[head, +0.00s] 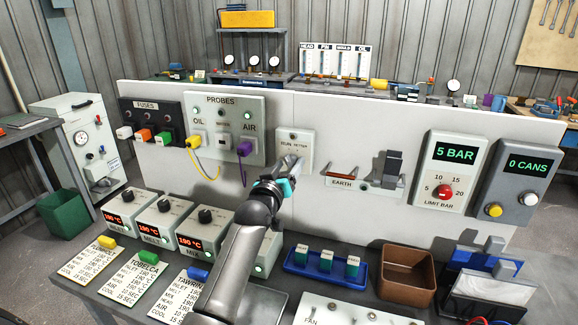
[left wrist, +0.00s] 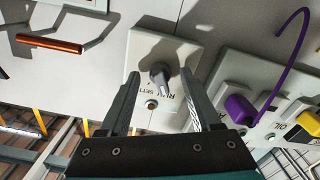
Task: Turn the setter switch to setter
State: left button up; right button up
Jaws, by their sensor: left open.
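The setter switch (head: 293,145) is a small pale plate marked RUN and SETTER on the white upright panel, right of the PROBES box. In the left wrist view its plate (left wrist: 143,54) appears turned over, with a grey knob (left wrist: 160,80) and a small round button or lamp below the knob. My left gripper (head: 288,172) is in front of this plate and hides its lower part in the head view. In the left wrist view the open fingers (left wrist: 160,74) stand on either side of the knob, with gaps visible. Whether they touch the plate cannot be told. My right gripper is not in view.
The PROBES box (head: 222,103) with yellow and purple plugs and hanging leads is close on the left. The EARTH bar (head: 341,174) and a grey lever (head: 388,168) are on the right. Below are the heater boxes (head: 160,221) and a blue tray (head: 297,266).

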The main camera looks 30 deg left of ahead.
pick_arm(q)
jog(key=shift+w+a, duration=0.1)
jog(key=shift+w, duration=0.25)
grip_shut()
dwell(0.4)
